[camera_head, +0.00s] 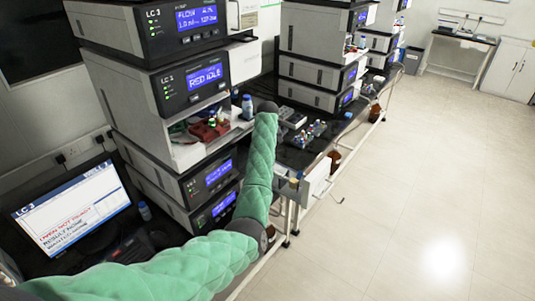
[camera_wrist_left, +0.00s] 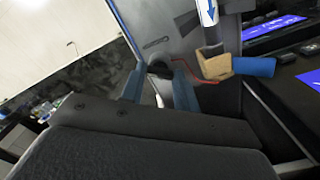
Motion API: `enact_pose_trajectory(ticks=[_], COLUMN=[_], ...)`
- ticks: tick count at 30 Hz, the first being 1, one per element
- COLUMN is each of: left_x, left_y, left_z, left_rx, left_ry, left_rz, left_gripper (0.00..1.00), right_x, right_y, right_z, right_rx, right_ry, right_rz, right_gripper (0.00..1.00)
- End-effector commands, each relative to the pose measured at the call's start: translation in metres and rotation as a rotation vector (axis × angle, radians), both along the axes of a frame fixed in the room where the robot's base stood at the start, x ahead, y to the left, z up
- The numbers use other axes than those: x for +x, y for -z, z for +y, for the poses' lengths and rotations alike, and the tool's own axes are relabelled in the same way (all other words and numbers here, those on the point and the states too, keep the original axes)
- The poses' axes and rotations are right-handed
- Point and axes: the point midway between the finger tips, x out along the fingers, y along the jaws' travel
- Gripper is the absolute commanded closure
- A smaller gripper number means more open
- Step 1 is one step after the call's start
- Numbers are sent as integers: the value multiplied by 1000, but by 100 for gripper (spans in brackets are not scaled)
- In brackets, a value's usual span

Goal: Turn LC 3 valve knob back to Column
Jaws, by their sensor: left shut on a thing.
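In the left wrist view, the two blue-grey fingers of my left gripper (camera_wrist_left: 158,86) stand on either side of a small black knob (camera_wrist_left: 159,68) on a grey panel (camera_wrist_left: 165,30). The gripper is shut on this knob. No Column marking is readable, so I cannot tell which way the knob points. In the head view, my green-sleeved left arm reaches up to the LC 3 stack (camera_head: 120,25), and the gripper is hidden beyond the dark wrist. The top unit is labelled LC 3 and its blue screen shows FLOW. My right gripper is in neither view.
A monitor (camera_head: 72,210) headed LC 3 stands at lower left. Another instrument stack (camera_head: 310,70) stands behind. The floor at right is clear.

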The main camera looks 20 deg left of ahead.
Motion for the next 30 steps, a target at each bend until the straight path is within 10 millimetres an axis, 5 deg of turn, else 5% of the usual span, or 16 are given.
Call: enact_pose_trajectory(ticks=[26,27,30], left_x=[1,1,1], left_y=[-3,-3,-2], left_z=[0,0,0], left_rx=[-1,-1,0], left_ry=[165,165,165], left_rz=[-5,-5,-4], left_gripper=[92,67,48], right_x=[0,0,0], right_y=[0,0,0], right_z=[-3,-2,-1], right_rx=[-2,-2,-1], right_ry=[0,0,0], right_rz=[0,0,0], right_gripper=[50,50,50])
